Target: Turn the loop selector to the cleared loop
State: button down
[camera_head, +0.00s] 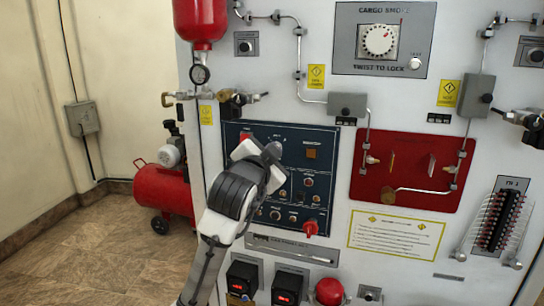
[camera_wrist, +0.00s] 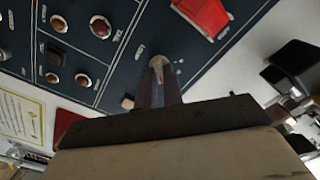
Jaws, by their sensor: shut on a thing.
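The dark blue control panel (camera_head: 322,140) stands on the light grey wall unit, partly hidden by my arm in the head view. In the wrist view, my gripper (camera_wrist: 160,82) reaches the blue panel (camera_wrist: 118,68) and is shut on a small pale knob (camera_wrist: 157,63), which looks like the loop selector. White marks lie beside the knob, but I cannot read them or tell its exact setting.
A red guarded switch (camera_wrist: 204,14) is close to my fingers, and red indicators (camera_wrist: 100,26) sit on the same panel. A red recessed panel (camera_head: 408,178) with pipes stands to the right. A red compressor tank (camera_head: 165,187) stands on the floor at left.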

jog(key=shift+m, duration=0.3)
jog(key=c, duration=1.5)
grip_release()
jog(key=shift+d, duration=0.1)
jog(key=b+v, duration=0.2)
jog(key=v, duration=1.2)
jog(key=shift+b, duration=0.35)
